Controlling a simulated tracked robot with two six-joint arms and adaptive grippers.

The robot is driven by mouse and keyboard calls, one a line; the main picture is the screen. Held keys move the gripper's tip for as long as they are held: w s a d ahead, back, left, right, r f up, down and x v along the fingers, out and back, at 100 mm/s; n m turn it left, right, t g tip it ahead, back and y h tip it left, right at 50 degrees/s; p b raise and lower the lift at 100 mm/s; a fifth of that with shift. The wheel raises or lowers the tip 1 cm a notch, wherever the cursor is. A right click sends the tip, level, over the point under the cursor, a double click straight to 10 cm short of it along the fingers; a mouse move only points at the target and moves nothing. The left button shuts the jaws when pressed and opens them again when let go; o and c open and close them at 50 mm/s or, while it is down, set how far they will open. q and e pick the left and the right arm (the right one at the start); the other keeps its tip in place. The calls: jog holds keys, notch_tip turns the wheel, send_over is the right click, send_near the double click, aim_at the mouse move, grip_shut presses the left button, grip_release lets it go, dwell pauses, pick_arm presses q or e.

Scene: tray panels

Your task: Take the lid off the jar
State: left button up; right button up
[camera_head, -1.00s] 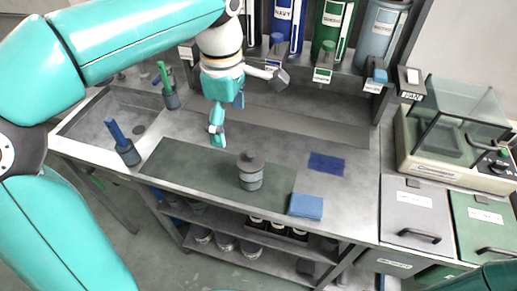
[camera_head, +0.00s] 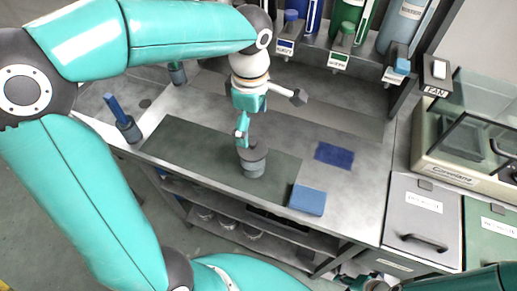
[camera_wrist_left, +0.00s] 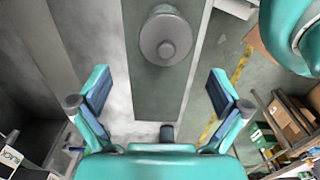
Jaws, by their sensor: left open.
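The grey jar (camera_head: 253,170) stands upright on the dark green mat (camera_head: 190,148), with its darker round lid (camera_head: 254,155) on top. In the wrist view the lid (camera_wrist_left: 166,38) is seen from above with its knob, beyond the fingertips and roughly centred between them sideways. My left gripper (camera_head: 242,134) points down, just above and behind the lid in the head view. In the wrist view my left gripper (camera_wrist_left: 158,92) is open and empty, its fingers wide apart. My right gripper is not in view.
A light blue block (camera_head: 307,200) sits at the mat's right end, with a dark blue cloth (camera_head: 334,155) behind it. A blue-handled tool stands in a dark holder (camera_head: 130,132) to the left. Dispensers (camera_head: 345,35) line the back. Grey and green bins (camera_head: 422,215) stand right.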

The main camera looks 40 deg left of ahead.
aim_at(253, 141)
pick_arm(q)
jog(key=f, duration=0.3)
jog(key=f+p, duration=0.1)
jog(key=f, duration=0.1)
jog(key=shift+s+d, duration=0.2)
jog(key=shift+s, duration=0.05)
jog(key=shift+f, duration=0.65)
jog(key=shift+s, duration=0.1)
jog(key=c, duration=1.4)
jog(key=shift+o, duration=0.2)
